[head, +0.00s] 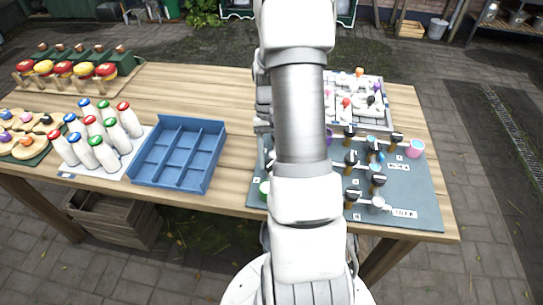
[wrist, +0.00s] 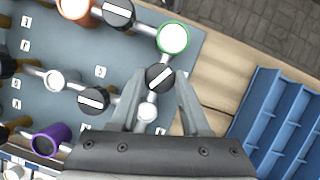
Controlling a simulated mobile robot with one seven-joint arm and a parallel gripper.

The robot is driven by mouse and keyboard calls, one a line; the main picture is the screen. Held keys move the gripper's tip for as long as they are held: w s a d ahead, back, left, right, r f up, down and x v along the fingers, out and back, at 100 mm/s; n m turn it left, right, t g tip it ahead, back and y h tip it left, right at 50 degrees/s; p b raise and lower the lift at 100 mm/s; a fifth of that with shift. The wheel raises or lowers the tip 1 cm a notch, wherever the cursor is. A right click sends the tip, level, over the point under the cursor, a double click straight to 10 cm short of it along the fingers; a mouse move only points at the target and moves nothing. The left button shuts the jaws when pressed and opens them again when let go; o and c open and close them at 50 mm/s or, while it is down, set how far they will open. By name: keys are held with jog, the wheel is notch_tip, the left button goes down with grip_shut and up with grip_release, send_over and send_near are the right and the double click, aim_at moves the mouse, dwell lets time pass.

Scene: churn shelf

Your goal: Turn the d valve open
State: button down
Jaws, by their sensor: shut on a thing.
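My gripper (wrist: 160,82) has its two fingers on either side of a black round valve knob (wrist: 159,76) with a white line, and is shut on it. The white line runs at a slant in the wrist view. The knob sits on a pipe between a green-rimmed white cup (wrist: 172,38) and a pale round end (wrist: 147,111). The letter tags are too small to read, so I cannot tell which valve is d. In the head view my arm hides the gripper and this knob; the grey valve board (head: 424,190) shows around it.
Other black knobs (wrist: 118,12) (wrist: 93,101) are close by on the board, with a purple cup (wrist: 50,140) and an orange one (wrist: 75,7). A blue divided tray (head: 180,152) and milk bottles (head: 97,136) stand to the left. A white maze-like board (head: 358,101) lies behind.

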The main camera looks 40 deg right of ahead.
jog(key=n+h, duration=0.1)
jog(key=n, duration=0.2)
jog(key=n+h, duration=0.1)
jog(key=n, duration=0.2)
jog(key=shift+w+a+g, duration=0.1)
jog(key=shift+a+g, duration=0.05)
jog(key=shift+g, duration=0.15)
dwell(0.4)
jog(key=shift+c, duration=1.8)
grip_release()
jog(key=a+p+v, duration=0.1)
jog(key=v, duration=1.6)
jog(key=shift+d+r, duration=0.2)
jog(key=shift+d, duration=0.05)
jog(key=shift+w, duration=0.1)
